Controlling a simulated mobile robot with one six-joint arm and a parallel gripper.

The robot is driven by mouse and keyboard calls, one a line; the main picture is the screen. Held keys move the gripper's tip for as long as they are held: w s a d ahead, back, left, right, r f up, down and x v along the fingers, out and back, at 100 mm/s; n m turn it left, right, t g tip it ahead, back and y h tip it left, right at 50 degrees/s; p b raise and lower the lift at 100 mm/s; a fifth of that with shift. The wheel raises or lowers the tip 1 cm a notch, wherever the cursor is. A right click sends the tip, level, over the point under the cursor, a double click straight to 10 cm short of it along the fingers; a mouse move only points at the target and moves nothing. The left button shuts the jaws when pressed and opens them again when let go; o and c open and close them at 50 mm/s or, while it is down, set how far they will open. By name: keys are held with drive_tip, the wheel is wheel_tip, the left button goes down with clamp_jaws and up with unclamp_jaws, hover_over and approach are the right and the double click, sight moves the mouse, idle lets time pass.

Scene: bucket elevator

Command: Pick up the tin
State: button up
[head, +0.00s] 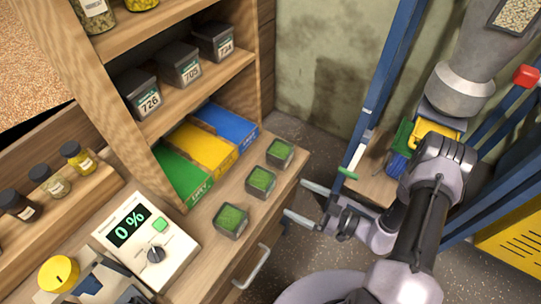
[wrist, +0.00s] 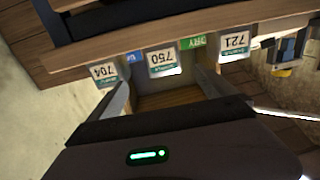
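Three small dark tins filled with green stand in a row on the wooden counter: a near one (head: 231,220), a middle one (head: 261,181) and a far one (head: 280,153). In the wrist view, upside-down labels show 704 (wrist: 104,72), 750 (wrist: 162,60) and 721 (wrist: 235,43). Which tin the task means cannot be told. My gripper (head: 294,198) is open and empty at the counter's right edge, pointing left towards the row. In the wrist view its fingers (wrist: 162,80) spread either side of the 750 label, short of it.
A shelf above holds dark tins labelled 726 (head: 140,93), 705 (head: 180,65) and 734 (head: 213,41). Green (head: 180,178), yellow (head: 202,149) and blue (head: 228,126) trays stand behind the row. A meter (head: 146,238) reading 0 % sits left. A blue frame (head: 385,85) rises right.

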drive_tip(key=b, duration=0.3)
approach(251, 177)
drive_tip(key=x, duration=0.3)
drive_tip(key=shift+a+f, duration=0.2)
drive_tip(key=shift+a, duration=0.15)
drive_tip(key=b+x, duration=0.1)
drive_tip(key=x, duration=0.5)
drive_tip(key=shift+w+d, duration=0.15)
drive_tip(key=c, duration=1.8)
